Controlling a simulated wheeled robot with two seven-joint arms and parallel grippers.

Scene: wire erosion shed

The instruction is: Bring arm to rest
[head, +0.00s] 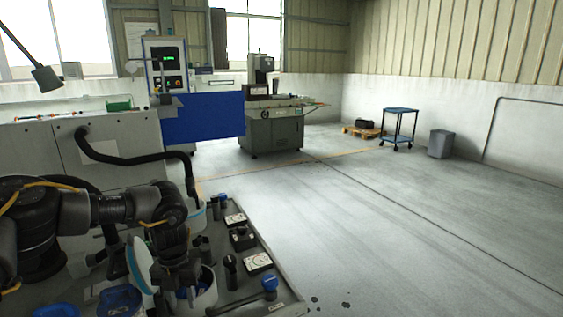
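My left arm comes in from the left and bends down over the bench. My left gripper (184,288) points downward at the near end of the bench, in front of a white tub with a blue inside (207,292). Its fingers are small and dark, and I cannot tell whether they are open or shut. A pale disc with a blue edge (140,266) stands tilted just left of the gripper; I cannot tell whether they touch. My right gripper is not in view.
The grey bench (234,291) carries dial gauges (258,262), dark stands and a blue-knobbed tool (269,284). A white-blue tub (196,217) stands behind. Machines stand at the back. A blue cart (400,110) and grey bin (440,143) stand far right.

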